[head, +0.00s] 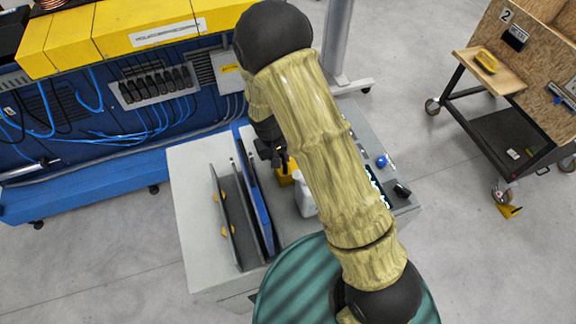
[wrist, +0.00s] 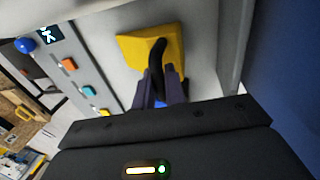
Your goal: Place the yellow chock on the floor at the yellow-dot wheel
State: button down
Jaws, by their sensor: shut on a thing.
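My gripper (head: 279,160) is over the grey bench, beside the upright blue panel. Its dark fingers (wrist: 163,90) are shut on the black handle of the yellow chock (wrist: 135,47). The chock also shows in the head view (head: 285,174), partly hidden by my arm. I cannot tell whether it touches the bench top. At the right, the wooden cart has one wheel (head: 433,106) at its left and another wheel (head: 499,192) at its near side. A yellow wedge (head: 510,212) lies on the floor at the near wheel. The wheels' dot colours are too small to read surely.
The grey bench (head: 200,175) carries upright panels (head: 257,200), a white container (head: 304,198) and a blue knob (head: 382,161). A yellow object (head: 486,61) lies on the cart's wooden shelf (head: 510,77). The floor (head: 430,170) between bench and cart is clear. A blue-yellow machine stands left.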

jog(key=shift+r, duration=0.15)
notch_tip(320, 180, up, 18)
jog(key=b, duration=0.5)
dwell(0.5)
